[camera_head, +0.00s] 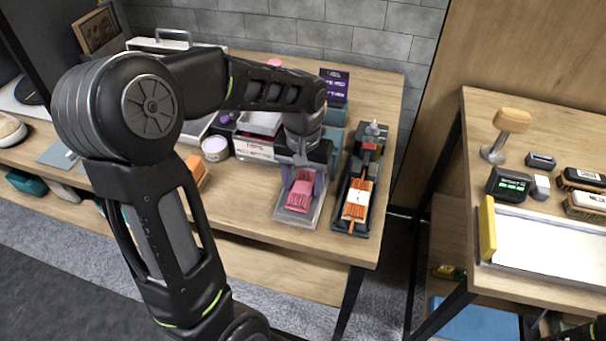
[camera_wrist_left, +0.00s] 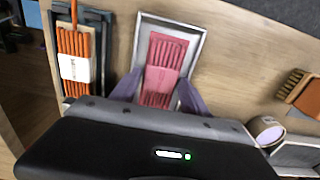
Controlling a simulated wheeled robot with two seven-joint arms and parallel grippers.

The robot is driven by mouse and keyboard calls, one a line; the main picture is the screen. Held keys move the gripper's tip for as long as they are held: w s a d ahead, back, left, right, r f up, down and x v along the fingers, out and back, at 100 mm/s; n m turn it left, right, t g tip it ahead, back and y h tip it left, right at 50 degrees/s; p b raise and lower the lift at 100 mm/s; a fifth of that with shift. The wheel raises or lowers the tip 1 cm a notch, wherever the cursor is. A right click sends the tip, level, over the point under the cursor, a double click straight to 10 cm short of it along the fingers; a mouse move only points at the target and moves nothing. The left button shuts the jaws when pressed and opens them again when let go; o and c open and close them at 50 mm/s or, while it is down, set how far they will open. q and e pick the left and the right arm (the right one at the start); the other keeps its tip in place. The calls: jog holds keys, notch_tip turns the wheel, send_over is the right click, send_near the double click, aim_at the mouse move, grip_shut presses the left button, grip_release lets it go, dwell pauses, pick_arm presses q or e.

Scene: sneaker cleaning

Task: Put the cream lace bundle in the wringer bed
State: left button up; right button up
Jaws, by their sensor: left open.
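I cannot make out a cream lace bundle in either view. A pink strand bundle (camera_head: 300,196) lies in a shallow grey tray (camera_head: 290,219) near the table's front edge; it also shows in the left wrist view (camera_wrist_left: 163,68). My left gripper (camera_head: 303,176) is open, its two fingers on either side of the pink bundle's near end in the left wrist view (camera_wrist_left: 158,92). Contact is unclear. To its right, an orange bundle with a white band (camera_head: 357,201) lies in a dark long frame (camera_head: 340,218) with a red part, possibly the wringer.
A round white-topped tub (camera_head: 215,148) and a wooden-backed brush (camera_head: 196,172) stand left of the tray. A gap separates this table from a second table (camera_head: 470,140) with brushes and a white tray (camera_head: 550,242). My left arm covers much of the table's left.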

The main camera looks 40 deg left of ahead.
aim_at(303, 186)
pick_arm(q)
jog(key=shift+r, duration=0.35)
notch_tip(303, 186, up, 12)
jog(key=shift+r+p, duration=0.25)
jog(key=shift+p, duration=0.05)
